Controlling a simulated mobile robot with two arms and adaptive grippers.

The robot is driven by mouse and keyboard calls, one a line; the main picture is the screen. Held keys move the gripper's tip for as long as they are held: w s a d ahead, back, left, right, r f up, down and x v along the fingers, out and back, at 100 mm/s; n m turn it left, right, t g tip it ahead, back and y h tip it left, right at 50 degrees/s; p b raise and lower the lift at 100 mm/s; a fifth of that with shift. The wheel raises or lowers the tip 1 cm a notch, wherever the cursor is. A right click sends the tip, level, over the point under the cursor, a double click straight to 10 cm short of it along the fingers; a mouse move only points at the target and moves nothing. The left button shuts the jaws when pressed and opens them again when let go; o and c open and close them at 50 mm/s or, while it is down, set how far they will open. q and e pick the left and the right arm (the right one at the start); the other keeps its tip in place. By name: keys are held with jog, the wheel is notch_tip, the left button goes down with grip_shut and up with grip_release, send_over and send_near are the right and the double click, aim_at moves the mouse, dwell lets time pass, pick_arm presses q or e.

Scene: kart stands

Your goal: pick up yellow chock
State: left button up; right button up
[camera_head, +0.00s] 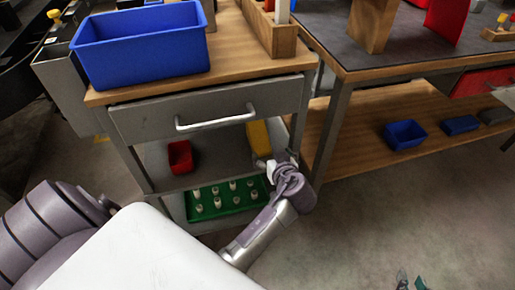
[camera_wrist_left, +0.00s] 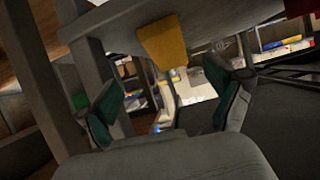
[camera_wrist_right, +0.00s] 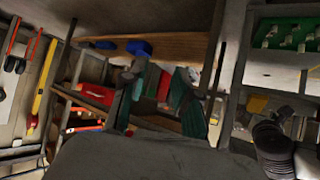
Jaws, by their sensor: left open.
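The yellow chock (camera_head: 259,138) stands at the right end of the cart's middle shelf (camera_head: 215,155), under the drawer. My left gripper (camera_head: 281,164) is at the shelf's right edge, just in front of and below the chock. In the left wrist view the chock (camera_wrist_left: 163,44) shows above and beyond the gap between the spread green-padded fingers (camera_wrist_left: 165,103). That gripper is open and empty, apart from the chock. My right gripper (camera_head: 411,282) is low over the floor at the bottom right. In the right wrist view its fingers (camera_wrist_right: 160,100) are apart with nothing visibly held.
A red bin (camera_head: 180,157) shares the shelf at left. A green tray (camera_head: 228,211) with several white pieces sits below. The drawer (camera_head: 215,108) hangs above, with a blue bin (camera_head: 143,50) on top. A wooden-shelved bench (camera_head: 350,125) stands right; floor before it is clear.

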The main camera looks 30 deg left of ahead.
aim_at(259, 134)
pick_arm(q)
jog(key=shift+n+y, duration=0.4)
jog(key=shift+n, duration=0.2)
jog(key=x, duration=0.2)
jog(key=r+b+x, duration=0.1)
jog(key=x, duration=0.2)
jog(key=b+x, duration=0.1)
jog(key=x, duration=0.1)
jog(key=shift+w+a+r, duration=0.15)
jog(key=shift+w+a, duration=0.1)
jog(key=shift+a, duration=0.35)
jog(key=shift+x, duration=0.75)
jog(key=b+x, duration=0.1)
jog(key=x, duration=0.3)
jog(key=shift+s+b, duration=0.1)
jog(key=shift+b, duration=0.25)
jog(key=shift+a, duration=0.15)
jog(key=c, duration=1.5)
jog(key=shift+o, duration=0.2)
pick_arm(e)
jog(key=w+a+r+t+y, duration=0.1)
jog(key=w+r+t, duration=0.1)
jog(key=r+t, duration=0.3)
jog(key=w+a+r+t+y, duration=0.2)
jog(key=r+t, duration=0.2)
jog(key=r, duration=0.6)
jog(key=shift+r+t, duration=0.2)
jog(key=shift+t, duration=0.2)
